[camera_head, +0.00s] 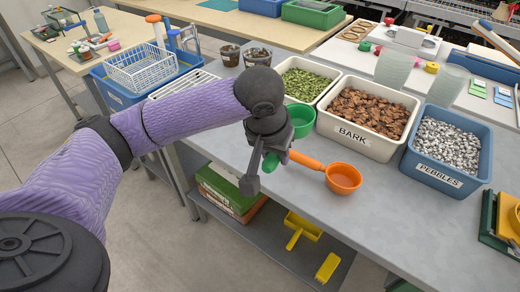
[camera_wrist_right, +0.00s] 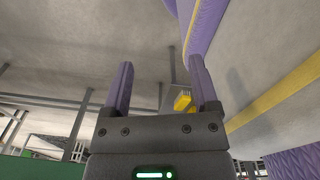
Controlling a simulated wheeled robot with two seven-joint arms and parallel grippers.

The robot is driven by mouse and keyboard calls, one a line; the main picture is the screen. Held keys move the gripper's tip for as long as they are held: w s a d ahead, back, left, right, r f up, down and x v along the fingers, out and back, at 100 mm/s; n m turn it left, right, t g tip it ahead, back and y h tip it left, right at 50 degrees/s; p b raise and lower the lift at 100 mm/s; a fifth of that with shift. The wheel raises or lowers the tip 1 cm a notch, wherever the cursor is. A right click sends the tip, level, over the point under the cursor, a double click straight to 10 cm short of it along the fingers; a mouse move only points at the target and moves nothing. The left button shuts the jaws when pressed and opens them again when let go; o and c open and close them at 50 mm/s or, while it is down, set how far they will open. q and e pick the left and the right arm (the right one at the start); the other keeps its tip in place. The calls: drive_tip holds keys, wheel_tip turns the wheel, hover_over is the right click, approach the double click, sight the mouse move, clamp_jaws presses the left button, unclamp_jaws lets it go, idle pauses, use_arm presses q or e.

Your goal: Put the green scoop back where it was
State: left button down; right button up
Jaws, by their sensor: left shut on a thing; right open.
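My left gripper (camera_head: 265,158) is shut on the green scoop's handle above the near part of the grey bench. The green scoop (camera_head: 303,117) has its round cup just right of the gripper, in front of the bins; part of its handle is hidden by the fingers. I cannot tell whether the cup touches the bench. An orange scoop (camera_head: 343,179) lies on the bench to the right of the green one, its handle towards my left gripper. My right gripper (camera_wrist_right: 160,62) is open and empty in the right wrist view, away from the scoops.
Behind stand a bin of green material (camera_head: 325,99), a bark bin (camera_head: 352,145) and a blue pebbles bin (camera_head: 440,177). A white wire basket (camera_head: 143,72) is on the left. Yellow tools (camera_head: 304,229) and a green box (camera_head: 228,188) sit on the lower shelf.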

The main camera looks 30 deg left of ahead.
use_arm(q)
drive_tip(key=w+a+f+n+y+b, duration=0.15)
drive_tip(key=w+a+f, duration=0.25)
drive_tip(key=a, duration=0.5)
drive_tip(key=shift+n, duration=0.35)
drive_tip(key=f+b, duration=0.1)
drive_tip(key=f, duration=0.2)
drive_tip(key=f+b, duration=0.2)
drive_tip(key=f, duration=0.2)
drive_tip(key=f+b, duration=0.1)
drive_tip(key=f, duration=0.2)
drive_tip(key=shift+w+a+f, duration=0.15)
drive_tip(key=shift+a+f, duration=0.1)
drive_tip(key=shift+f, duration=0.05)
drive_tip(key=shift+r, duration=0.15)
drive_tip(key=shift+c, duration=1.8)
unclamp_jaws()
use_arm(e)
wheel_tip(320, 180, down, 6)
drive_tip(key=s+d, duration=0.1)
drive_tip(key=shift+s+r+g, duration=0.15)
drive_tip(key=shift+s+g, duration=0.15)
